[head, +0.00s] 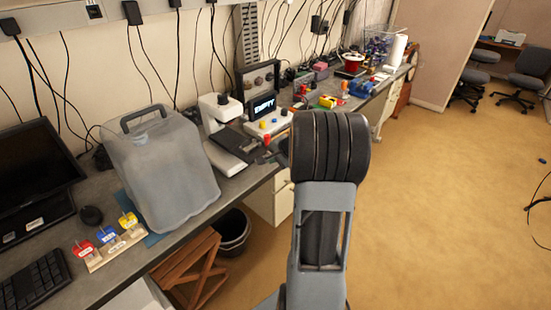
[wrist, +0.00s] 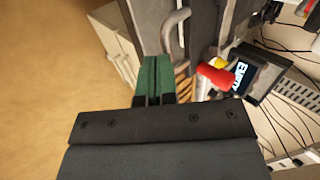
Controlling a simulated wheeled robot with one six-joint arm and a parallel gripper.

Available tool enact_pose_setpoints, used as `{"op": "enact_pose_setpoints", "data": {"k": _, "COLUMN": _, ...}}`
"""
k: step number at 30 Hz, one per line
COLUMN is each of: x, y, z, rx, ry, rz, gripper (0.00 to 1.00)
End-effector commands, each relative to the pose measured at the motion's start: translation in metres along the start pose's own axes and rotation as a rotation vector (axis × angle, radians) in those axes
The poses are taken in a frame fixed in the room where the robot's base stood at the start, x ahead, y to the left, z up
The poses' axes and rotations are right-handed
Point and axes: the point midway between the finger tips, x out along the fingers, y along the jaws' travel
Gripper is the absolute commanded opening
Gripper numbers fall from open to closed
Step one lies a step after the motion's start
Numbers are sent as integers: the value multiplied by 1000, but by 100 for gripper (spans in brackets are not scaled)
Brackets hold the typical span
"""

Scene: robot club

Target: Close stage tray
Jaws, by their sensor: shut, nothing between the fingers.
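The stage unit is a white device (head: 217,108) on the bench, with a dark flat stage tray (head: 236,144) extending from its base toward the bench's front edge. In the wrist view a dark panel (wrist: 202,28) and a curved grey handle (wrist: 177,28) lie beyond my fingertips. A small display (head: 263,106) reads "EMPTY"; it shows sideways in the wrist view (wrist: 243,76). My gripper (wrist: 155,60) has green fingers pressed together, empty, near the handle; contact with it cannot be told. In the head view my arm largely hides the gripper.
A red knob (wrist: 214,76) and a yellow button (wrist: 221,62) are close to the fingers' right. A bin (head: 234,232) is below.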

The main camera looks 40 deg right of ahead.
Motion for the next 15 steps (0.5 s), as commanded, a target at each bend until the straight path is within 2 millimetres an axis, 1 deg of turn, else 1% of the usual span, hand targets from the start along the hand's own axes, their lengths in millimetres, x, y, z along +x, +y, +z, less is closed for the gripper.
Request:
{"op": "enact_pose_setpoints", "data": {"k": 5, "x": 0, "y": 0, "z": 0, "rx": 0, "ry": 0, "rz": 0, "gripper": 0}}
{"op": "enact_pose_setpoints", "data": {"k": 8, "x": 5, "y": -6, "z": 0, "rx": -3, "ry": -2, "rz": 0, "gripper": 0}}
{"op": "enact_pose_setpoints", "data": {"k": 11, "x": 21, "y": -23, "z": 0, "rx": -6, "ry": -5, "rz": 1, "gripper": 0}}
{"op": "enact_pose_setpoints", "data": {"k": 15, "x": 46, "y": -54, "z": 0, "rx": -6, "ry": -5, "rz": 1, "gripper": 0}}
